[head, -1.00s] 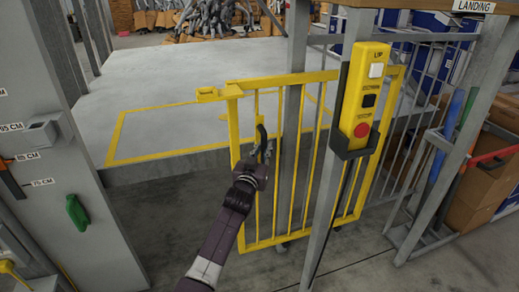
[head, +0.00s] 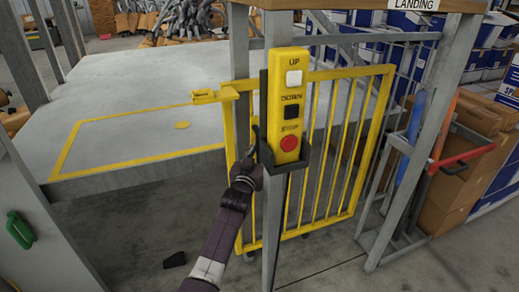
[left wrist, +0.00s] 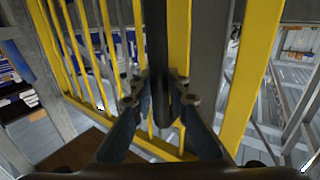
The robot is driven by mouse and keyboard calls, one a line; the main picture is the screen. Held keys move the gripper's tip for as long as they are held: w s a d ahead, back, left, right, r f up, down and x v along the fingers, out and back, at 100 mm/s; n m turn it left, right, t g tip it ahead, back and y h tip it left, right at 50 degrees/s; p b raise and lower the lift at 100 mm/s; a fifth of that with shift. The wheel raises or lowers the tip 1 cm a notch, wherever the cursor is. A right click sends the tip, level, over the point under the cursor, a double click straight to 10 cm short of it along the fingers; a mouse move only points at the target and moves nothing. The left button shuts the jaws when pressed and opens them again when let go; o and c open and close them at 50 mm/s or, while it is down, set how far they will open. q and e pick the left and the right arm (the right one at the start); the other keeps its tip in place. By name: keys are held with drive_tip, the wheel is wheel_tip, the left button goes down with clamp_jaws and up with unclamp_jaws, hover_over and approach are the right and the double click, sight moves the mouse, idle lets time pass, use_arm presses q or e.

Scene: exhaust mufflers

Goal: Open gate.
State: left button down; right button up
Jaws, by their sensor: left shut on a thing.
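The yellow barred gate (head: 345,150) stands upright behind the grey post on the right side of the opening, and the way to its left is clear of bars. My left gripper (head: 249,163) is at the gate's left end stile. In the left wrist view my left gripper (left wrist: 160,108) is shut on the gate's dark upright handle (left wrist: 157,40), with yellow bars on both sides. In the head view the handle is mostly hidden by the post and gripper. My right gripper is in neither view.
A yellow control box (head: 290,100) with UP, DOWN and STOP buttons hangs on the grey post (head: 273,215), close to my left gripper. A grey platform (head: 150,90) with yellow floor lines lies behind. A cart with a red handle (head: 465,158) stands right.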

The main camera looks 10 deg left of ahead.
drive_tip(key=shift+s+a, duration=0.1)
use_arm(q)
drive_tip(key=c, duration=1.9)
unclamp_jaws()
drive_tip(key=shift+s, duration=0.1)
drive_tip(key=s, duration=1.2)
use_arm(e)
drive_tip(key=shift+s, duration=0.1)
use_arm(q)
drive_tip(key=shift+f, duration=0.1)
